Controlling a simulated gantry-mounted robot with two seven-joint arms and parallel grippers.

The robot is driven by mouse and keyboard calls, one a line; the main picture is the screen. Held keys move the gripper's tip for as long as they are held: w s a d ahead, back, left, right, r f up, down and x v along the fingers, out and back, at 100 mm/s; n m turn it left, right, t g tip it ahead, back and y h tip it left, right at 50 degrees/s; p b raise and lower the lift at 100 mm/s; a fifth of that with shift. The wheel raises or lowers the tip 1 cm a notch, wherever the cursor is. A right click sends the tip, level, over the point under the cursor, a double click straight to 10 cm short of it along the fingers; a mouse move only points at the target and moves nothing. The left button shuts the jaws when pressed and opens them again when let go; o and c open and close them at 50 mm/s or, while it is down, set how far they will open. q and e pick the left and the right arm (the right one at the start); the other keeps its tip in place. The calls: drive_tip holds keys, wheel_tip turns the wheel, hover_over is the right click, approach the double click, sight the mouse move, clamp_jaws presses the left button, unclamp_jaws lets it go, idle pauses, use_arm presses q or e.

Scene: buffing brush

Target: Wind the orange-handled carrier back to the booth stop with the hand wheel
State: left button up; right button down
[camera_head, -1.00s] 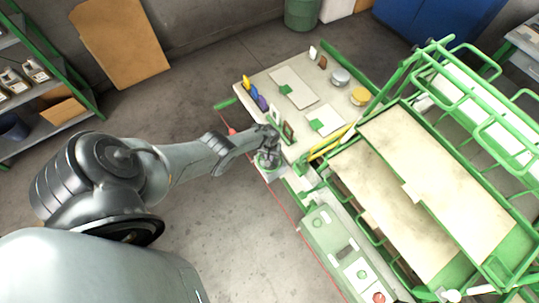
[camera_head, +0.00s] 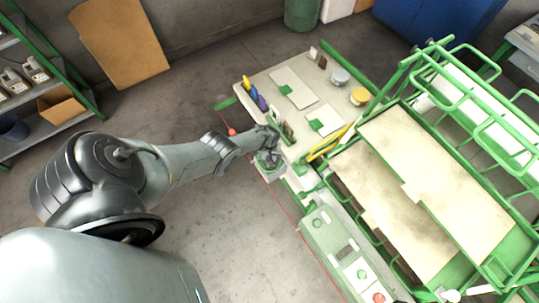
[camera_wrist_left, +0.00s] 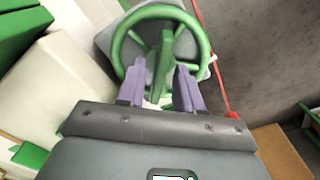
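The green hand wheel (camera_wrist_left: 120,45) fills the top middle of the left wrist view, mounted on a grey plate. A green bar or grip (camera_wrist_left: 164,75) on it stands between the purple fingers of my left gripper (camera_wrist_left: 160,82). The fingers are apart, one on each side of the bar; I cannot tell whether they press on it. In the head view my left gripper (camera_head: 268,158) is at the wheel by the near edge of the bench, and the arm mostly hides it. I cannot make out the orange-handled carrier or the booth stop. My right gripper is not in view.
The pale bench (camera_head: 318,90) holds flat plates, tins and small coloured items. A green-framed rack with cream panels (camera_head: 440,180) stands to the right. A green control box (camera_head: 325,232) with buttons is below the wheel. A red line with a red piece (camera_head: 232,132) runs past it.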

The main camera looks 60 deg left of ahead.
use_arm(q)
drive_tip(key=shift+r, duration=0.15)
wheel_tip(320, 180, up, 8)
drive_tip(key=p, duration=0.7)
drive_tip(key=shift+r, duration=0.25)
wheel_tip(320, 180, up, 2)
drive_tip(key=shift+r+p, duration=0.1)
drive_tip(key=shift+p, duration=0.65)
drive_tip(key=shift+d, duration=0.1)
